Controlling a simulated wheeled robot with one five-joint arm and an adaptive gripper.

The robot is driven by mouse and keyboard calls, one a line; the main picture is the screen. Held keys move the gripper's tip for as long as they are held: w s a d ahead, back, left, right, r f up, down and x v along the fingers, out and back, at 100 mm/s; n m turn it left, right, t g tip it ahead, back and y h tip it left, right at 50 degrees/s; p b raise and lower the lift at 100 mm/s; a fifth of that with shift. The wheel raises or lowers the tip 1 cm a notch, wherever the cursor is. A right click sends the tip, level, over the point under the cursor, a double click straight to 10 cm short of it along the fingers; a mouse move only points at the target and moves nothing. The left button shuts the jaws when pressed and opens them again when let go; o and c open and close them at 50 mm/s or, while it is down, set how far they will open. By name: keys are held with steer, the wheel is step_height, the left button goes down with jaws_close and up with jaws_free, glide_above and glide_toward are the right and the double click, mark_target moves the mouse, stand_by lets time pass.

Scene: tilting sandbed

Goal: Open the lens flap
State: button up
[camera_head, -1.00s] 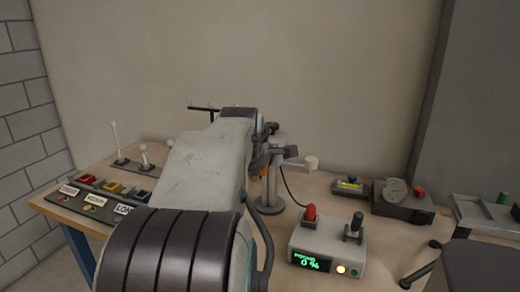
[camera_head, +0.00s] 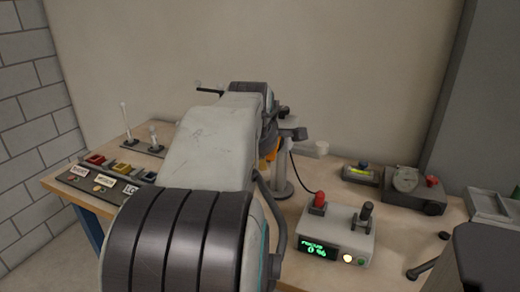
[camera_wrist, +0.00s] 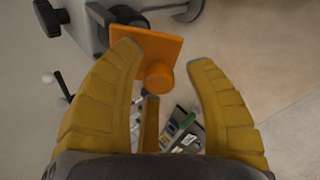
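The orange square plate (camera_wrist: 158,46) with a round orange knob (camera_wrist: 158,78), which looks like the lens flap, is at the upper middle of the wrist view. My gripper (camera_wrist: 164,58) is open, with yellow fingers spread on either side of the knob. The left fingertip overlaps the plate's left edge in the picture; whether it touches I cannot tell. The right finger stands apart from the knob.
A control box (camera_head: 334,231) with red and black levers and a green "FOCUS 0 %" display stands right of the arm. A tray of coloured blocks (camera_head: 108,183) lies left. A gauge device (camera_head: 413,190) and a small level (camera_head: 360,174) stand at the back right.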

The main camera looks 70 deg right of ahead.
steer(key=v, duration=1.2)
steer(key=shift+c, duration=0.2)
